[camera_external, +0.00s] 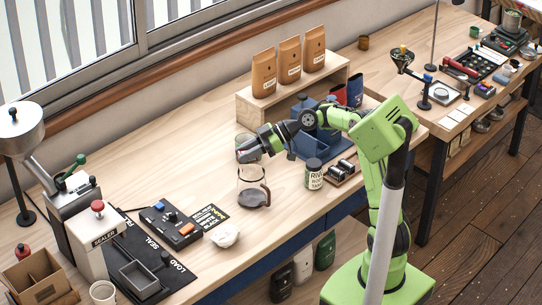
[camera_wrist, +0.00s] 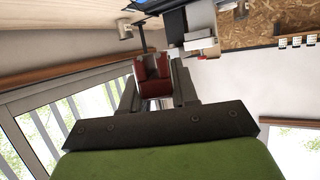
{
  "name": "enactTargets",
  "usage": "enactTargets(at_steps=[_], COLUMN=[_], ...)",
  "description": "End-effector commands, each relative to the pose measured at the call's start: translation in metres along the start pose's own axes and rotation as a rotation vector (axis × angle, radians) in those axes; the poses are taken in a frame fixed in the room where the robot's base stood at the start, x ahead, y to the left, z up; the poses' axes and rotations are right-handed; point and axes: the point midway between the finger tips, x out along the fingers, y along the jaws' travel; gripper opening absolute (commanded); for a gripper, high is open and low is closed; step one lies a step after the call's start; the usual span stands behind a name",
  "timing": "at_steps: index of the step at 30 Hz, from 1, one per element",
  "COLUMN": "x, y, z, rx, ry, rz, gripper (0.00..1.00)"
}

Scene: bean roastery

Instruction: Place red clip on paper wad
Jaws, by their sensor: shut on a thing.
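My gripper (camera_external: 243,153) is shut, well above the bench, near the top of a glass carafe (camera_external: 250,180) in the external view. In the wrist view, the dark-red clip (camera_wrist: 154,80) sits between the fingers of my gripper (camera_wrist: 156,92). The clip is too small to make out clearly in the external view. The white crumpled paper wad (camera_external: 223,235) lies on the bench near its front edge, below and a little left of my gripper, apart from it. The wad is not visible in the wrist view.
The carafe has a dark lid or handle part (camera_external: 256,196) low down. A labelled can (camera_external: 314,174) stands to its right. A dark control box (camera_external: 171,223) and a black mat (camera_external: 125,250) with a sealer (camera_external: 90,240) lie left of the wad. Coffee bags (camera_external: 289,66) stand on a shelf behind.

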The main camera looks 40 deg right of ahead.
Motion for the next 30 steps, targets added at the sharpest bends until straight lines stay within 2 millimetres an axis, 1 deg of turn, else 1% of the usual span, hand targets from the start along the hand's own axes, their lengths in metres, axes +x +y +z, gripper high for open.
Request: enactTargets(at_steps=[1,3,6,10,16,17,18,22,26,29,30], x=[0.022,0.044,0.067,0.085,0.104,0.106,0.108,0.117,0.122,0.130,0.133], y=[-0.020,-0.045,-0.074,-0.103,-0.136,-0.138,-0.136,-0.136,-0.135,-0.134,-0.134], z=[-0.007,-0.016,-0.025,-0.033,-0.040,-0.038,-0.029,-0.009,0.005,0.024,0.033], rx=[-0.032,-0.070,-0.113,-0.152,-0.198,-0.198,-0.192,-0.193,-0.195,-0.194,-0.193], ry=[-0.002,-0.003,-0.005,-0.006,-0.008,-0.009,-0.010,-0.009,-0.008,-0.009,-0.009], rz=[-0.072,-0.155,-0.248,-0.333,-0.428,-0.435,-0.431,-0.430,-0.427,-0.428,-0.428], gripper=[0.01,0.01,0.01,0.01,0.01,0.01,0.01,0.01,0.01,0.01,0.01])
